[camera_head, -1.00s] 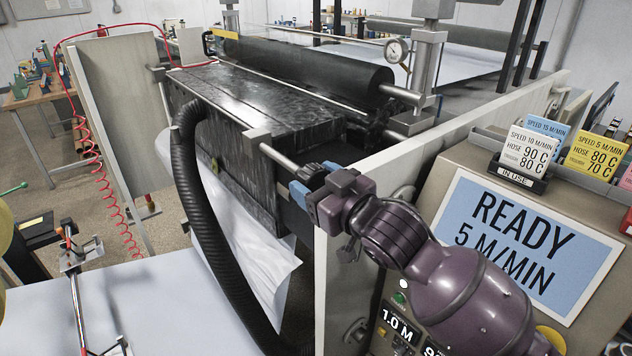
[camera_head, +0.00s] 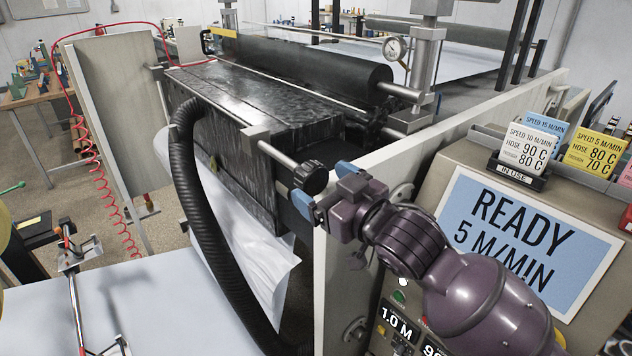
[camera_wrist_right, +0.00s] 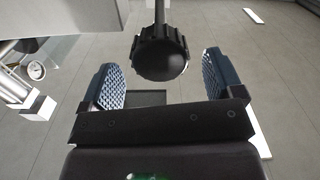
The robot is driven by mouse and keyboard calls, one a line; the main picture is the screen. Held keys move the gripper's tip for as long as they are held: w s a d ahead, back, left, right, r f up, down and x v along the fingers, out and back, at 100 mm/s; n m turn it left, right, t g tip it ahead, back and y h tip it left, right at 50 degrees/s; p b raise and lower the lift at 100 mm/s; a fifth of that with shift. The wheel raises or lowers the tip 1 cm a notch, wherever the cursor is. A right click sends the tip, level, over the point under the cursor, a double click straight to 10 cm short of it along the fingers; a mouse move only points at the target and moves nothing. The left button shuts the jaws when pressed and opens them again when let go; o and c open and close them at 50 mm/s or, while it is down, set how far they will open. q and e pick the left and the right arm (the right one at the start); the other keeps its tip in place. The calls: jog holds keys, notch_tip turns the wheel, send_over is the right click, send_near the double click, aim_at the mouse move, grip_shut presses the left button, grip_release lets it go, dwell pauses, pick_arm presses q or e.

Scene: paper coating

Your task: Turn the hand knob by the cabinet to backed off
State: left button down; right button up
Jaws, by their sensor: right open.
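The hand knob (camera_head: 310,177) is a black, fluted knob on the end of a metal rod, beside the grey cabinet panel (camera_head: 345,270). In the right wrist view the knob (camera_wrist_right: 160,52) sits ahead of the fingertips, centred a little above the gap between them. My right gripper (camera_head: 325,187) is open with blue finger pads, close to the knob and just to its right. Its two pads (camera_wrist_right: 162,78) stand apart in the wrist view with nothing between them. My left gripper is not clearly in view.
A black ribbed hose (camera_head: 190,200) hangs left of the knob. A dark roller (camera_head: 300,68) and a dial gauge (camera_head: 396,49) are behind. A READY sign (camera_head: 525,240) and speed cards (camera_head: 525,145) are on the right console. A white sheet (camera_head: 150,300) lies at lower left.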

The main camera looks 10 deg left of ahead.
jog(key=b+v, duration=0.1)
jog(key=v, duration=0.7)
jog(key=shift+d, duration=0.1)
